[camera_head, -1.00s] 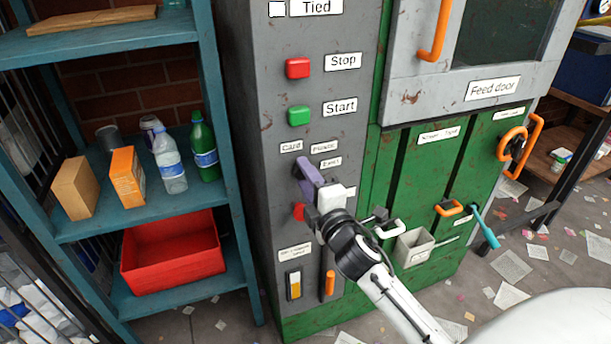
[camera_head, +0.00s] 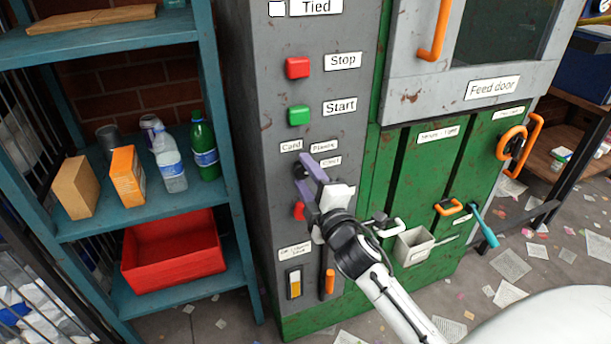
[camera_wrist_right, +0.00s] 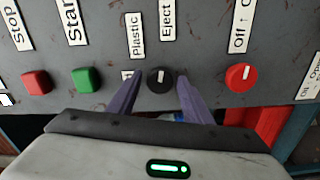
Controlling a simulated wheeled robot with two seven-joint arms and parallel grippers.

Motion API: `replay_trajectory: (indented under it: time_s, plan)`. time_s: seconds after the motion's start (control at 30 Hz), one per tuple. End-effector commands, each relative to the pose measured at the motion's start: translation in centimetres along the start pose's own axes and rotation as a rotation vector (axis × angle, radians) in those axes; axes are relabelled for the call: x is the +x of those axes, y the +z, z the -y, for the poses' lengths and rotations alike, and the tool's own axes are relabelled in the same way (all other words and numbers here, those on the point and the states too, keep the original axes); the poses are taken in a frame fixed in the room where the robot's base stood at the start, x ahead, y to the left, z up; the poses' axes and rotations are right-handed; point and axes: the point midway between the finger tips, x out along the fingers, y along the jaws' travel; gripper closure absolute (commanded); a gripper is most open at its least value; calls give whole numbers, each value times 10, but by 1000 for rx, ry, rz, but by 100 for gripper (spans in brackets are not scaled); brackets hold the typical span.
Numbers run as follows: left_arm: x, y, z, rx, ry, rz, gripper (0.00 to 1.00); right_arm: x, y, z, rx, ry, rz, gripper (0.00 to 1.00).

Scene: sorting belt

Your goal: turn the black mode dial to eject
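The black mode dial (camera_wrist_right: 160,80) sits on the grey panel in the right wrist view, its white mark pointing up the picture toward the Plastic label (camera_wrist_right: 135,36) and the Eject label (camera_wrist_right: 167,20). The Card label beside it is mostly hidden. My right gripper (camera_wrist_right: 157,97) is open, with one purple finger on each side of the dial and a visible gap to each. In the head view my right gripper (camera_head: 302,174) reaches the panel below the labels, and the dial (camera_head: 299,170) is partly covered by the fingers. My left gripper is not in view.
A red knob (camera_wrist_right: 241,77) lies to the right of the dial in the wrist view. Red Stop (camera_head: 298,67) and green Start (camera_head: 299,115) buttons are above the gripper in the head view. A teal shelf (camera_head: 140,45) with bottles, boxes and a red bin stands left.

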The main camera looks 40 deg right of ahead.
Motion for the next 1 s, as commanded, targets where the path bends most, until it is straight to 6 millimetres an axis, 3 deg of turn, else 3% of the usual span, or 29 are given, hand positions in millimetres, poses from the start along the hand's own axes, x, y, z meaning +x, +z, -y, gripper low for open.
replay_trajectory:
  time_s: [0.37,0.8,1.0]
  plan:
    - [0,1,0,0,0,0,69,-4,0,1,-2,-1,0,49]
    - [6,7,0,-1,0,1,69,-81,0,2,-1,-2,1,49]
    - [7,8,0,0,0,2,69,-101,0,1,-1,-1,0,49]
